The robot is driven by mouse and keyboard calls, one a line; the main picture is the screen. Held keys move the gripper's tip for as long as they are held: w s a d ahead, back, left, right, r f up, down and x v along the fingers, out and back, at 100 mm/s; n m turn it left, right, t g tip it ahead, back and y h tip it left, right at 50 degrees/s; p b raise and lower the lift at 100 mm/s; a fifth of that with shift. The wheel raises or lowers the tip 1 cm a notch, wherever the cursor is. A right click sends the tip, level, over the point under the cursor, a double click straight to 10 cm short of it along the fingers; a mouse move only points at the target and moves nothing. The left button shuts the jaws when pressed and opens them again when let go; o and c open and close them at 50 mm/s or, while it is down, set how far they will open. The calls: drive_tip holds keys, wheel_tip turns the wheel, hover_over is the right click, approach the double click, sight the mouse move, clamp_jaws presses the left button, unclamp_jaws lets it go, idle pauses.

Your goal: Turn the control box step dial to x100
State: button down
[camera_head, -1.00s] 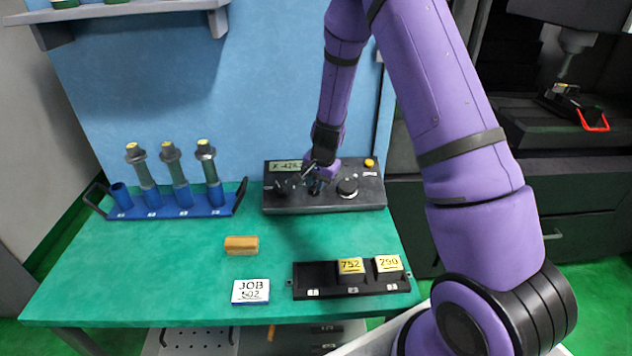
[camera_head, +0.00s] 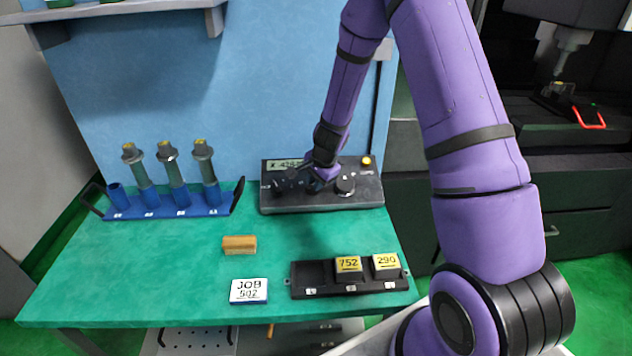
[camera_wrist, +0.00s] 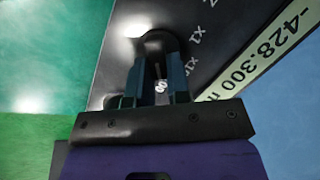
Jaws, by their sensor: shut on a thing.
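The control box (camera_head: 362,197) is a dark, sloped panel at the back right of the green bench, with a lit display (camera_head: 283,165). My gripper (camera_head: 314,186) is at the middle of its panel. In the wrist view my gripper's fingers (camera_wrist: 160,88) are shut on a round black step dial (camera_wrist: 158,42). The marks x1 (camera_wrist: 195,36) and x10 (camera_wrist: 196,63) show beside this dial. A white mark shows between the fingers. The x100 mark cannot be made out, and the dial's setting is unclear.
Another black knob (camera_head: 345,186) and a yellow button (camera_head: 366,160) are right of my gripper. A blue rack (camera_head: 165,209) holds electrodes at left. A tan block (camera_head: 239,245), a JOB 502 card (camera_head: 249,291) and a black tray (camera_head: 313,290) lie in front.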

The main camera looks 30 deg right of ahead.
drive_tip(key=shift+f, duration=0.1)
drive_tip(key=c, duration=1.1)
unclamp_jaws()
drive_tip(key=v, duration=1.1)
